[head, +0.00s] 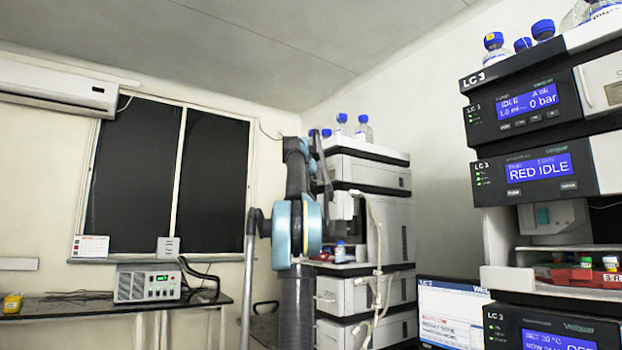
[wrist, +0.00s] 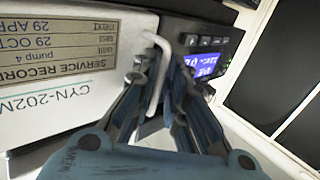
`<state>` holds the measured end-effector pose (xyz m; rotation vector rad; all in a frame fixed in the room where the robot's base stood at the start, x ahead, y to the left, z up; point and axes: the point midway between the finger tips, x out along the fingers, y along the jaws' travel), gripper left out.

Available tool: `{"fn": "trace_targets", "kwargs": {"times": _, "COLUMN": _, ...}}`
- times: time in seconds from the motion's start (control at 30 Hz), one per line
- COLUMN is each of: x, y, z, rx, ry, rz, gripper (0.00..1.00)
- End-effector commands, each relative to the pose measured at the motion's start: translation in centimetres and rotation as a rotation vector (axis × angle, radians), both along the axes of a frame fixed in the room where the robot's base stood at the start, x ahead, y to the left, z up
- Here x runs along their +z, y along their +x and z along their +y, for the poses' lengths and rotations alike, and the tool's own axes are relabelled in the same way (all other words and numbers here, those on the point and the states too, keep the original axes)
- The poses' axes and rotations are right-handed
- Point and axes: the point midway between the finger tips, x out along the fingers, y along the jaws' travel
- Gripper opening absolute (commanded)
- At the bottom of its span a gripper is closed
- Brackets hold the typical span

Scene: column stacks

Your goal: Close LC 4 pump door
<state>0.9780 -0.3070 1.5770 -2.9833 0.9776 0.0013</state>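The pump door (wrist: 75,70) fills the upper left of the wrist view. It is a pale panel with an upside-down service record label reading "pump 4". Its white bent handle (wrist: 160,61) stands between the fingers of my gripper (wrist: 161,72). One finger is on each side of the handle; whether both press on it is unclear. A dark panel with a lit blue display (wrist: 208,65) is just right of the door. In the head view my arm stands before the back stack (head: 368,165), and my fingers cannot be made out. How far the door stands open is unclear.
The LC 3 stack (head: 530,115) rises close on the right, with a monitor (head: 450,315) beside it. Bottles (head: 364,128) stand on the back stack and tubing hangs down its front. A bench (head: 60,306) with a grey instrument (head: 148,284) is at left.

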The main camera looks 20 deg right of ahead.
Motion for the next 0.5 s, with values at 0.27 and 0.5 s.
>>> {"fn": "trace_targets", "kwargs": {"times": 0.27, "x": -0.1, "y": -2.3, "z": 1.7, "rx": 0.001, "ry": 0.000, "rz": 0.000, "gripper": 0.13}}
{"fn": "trace_targets", "kwargs": {"times": 0.5, "x": -0.1, "y": -4.9, "z": 3.9, "rx": 0.003, "ry": 0.001, "rz": 0.001, "gripper": 0.13}}
